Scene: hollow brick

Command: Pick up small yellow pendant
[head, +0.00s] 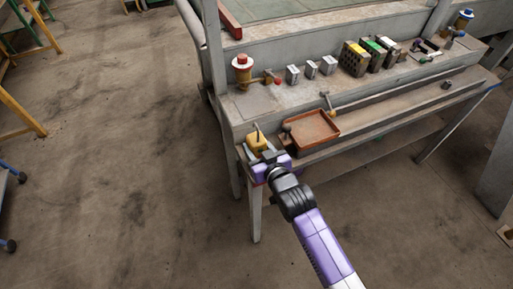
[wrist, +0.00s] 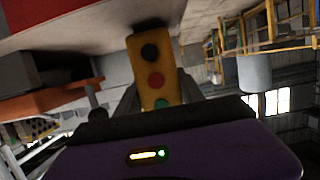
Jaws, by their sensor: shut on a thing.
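The small yellow pendant (head: 257,142) is a yellow box at the left end of the grey bench's lower shelf in the head view. In the wrist view the pendant (wrist: 156,72) stands close in front of the camera, with a black, a red and a green button on its face. My gripper (head: 263,156) is at the pendant, with its fingers (wrist: 158,92) on either side of it, shut on it. The pendant's lower end is hidden behind the gripper body in the wrist view. I cannot tell whether it still touches the shelf.
An orange-brown tray (head: 312,131) sits just right of the gripper. The floor (head: 120,170) left of the bench is open.

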